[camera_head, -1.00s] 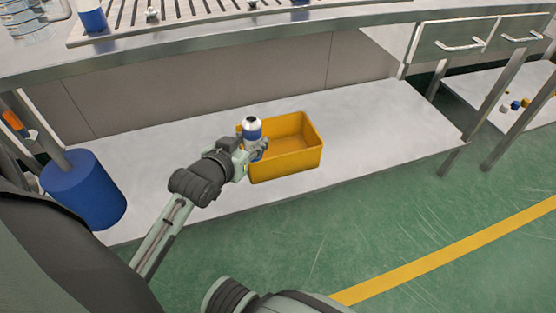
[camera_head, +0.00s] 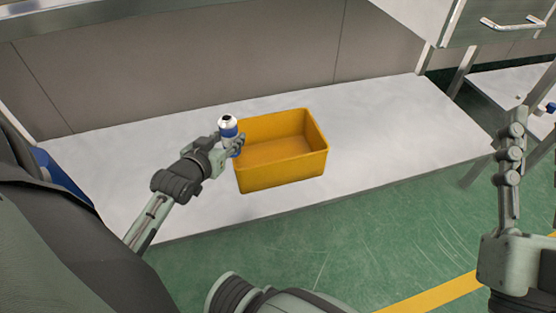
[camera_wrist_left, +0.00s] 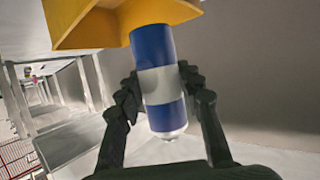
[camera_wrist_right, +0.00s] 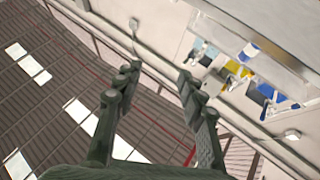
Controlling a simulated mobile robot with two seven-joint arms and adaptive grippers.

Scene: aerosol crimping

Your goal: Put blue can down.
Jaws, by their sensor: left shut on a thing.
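In the left wrist view, the blue can (camera_wrist_left: 160,85) with a pale middle band sits between the left gripper's (camera_wrist_left: 160,88) fingers, with the yellow bin (camera_wrist_left: 90,28) close by. My right gripper (camera_head: 512,145) is raised at the right; in the right wrist view its (camera_wrist_right: 157,82) fingers are apart and empty.
The pale shelf (camera_head: 400,125) is clear to the right of the bin. A blue container (camera_head: 60,176) is partly hidden at the left. The bench with a drawer (camera_head: 500,22) is above the shelf, and green floor (camera_head: 330,245) lies in front.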

